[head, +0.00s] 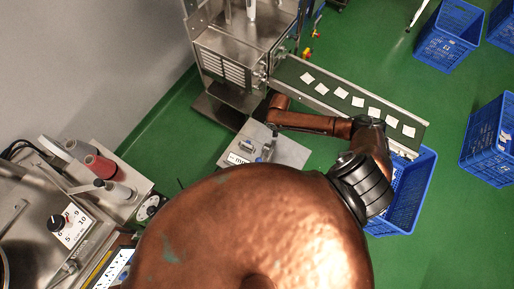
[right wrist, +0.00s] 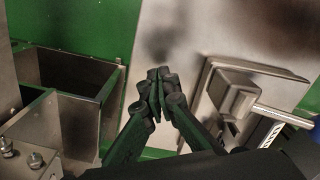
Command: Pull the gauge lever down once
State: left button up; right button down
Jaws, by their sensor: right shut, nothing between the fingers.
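A grey metal panel (head: 290,152) in the head view carries a small grey block (head: 246,145) and a white scale strip (head: 237,158). In the right wrist view the block (right wrist: 232,94) sits on a raised plate, with a pale rod (right wrist: 284,114) reaching right to a blue end at the picture's edge. This rod looks like the gauge lever. My right gripper (right wrist: 160,82) is shut and empty, left of the block and apart from it. It also shows small over the panel in the head view (head: 268,150). My left gripper is out of view.
An open metal bin (right wrist: 70,85) stands left of the fingers in the right wrist view. In the head view, a conveyor (head: 330,96) with several white teabags runs behind my right arm, with a blue crate (head: 408,195) at its end. Green floor lies around.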

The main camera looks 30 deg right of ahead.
aim_at(275, 141)
jog(key=shift+f+b, duration=1.15)
jog(key=shift+f, duration=1.1)
jog(key=shift+s+a+f, duration=0.15)
jog(key=shift+s+f, duration=0.25)
jog(key=shift+s+a+f+b, duration=0.1)
jog(key=shift+s+b, duration=0.05)
jog(key=shift+b, duration=0.15)
jog(key=shift+f, duration=0.1)
jog(key=r+p, duration=0.4)
jog(key=shift+w+r+p, duration=0.2)
jog(key=shift+w+p, duration=0.15)
jog(key=shift+w, duration=0.05)
jog(key=shift+w+d+r+p, duration=0.1)
jog(key=shift+d+r+p, duration=0.15)
jog(key=shift+r+p, duration=0.8)
notch_tip(275, 141, up, 7)
jog(key=p, duration=0.7)
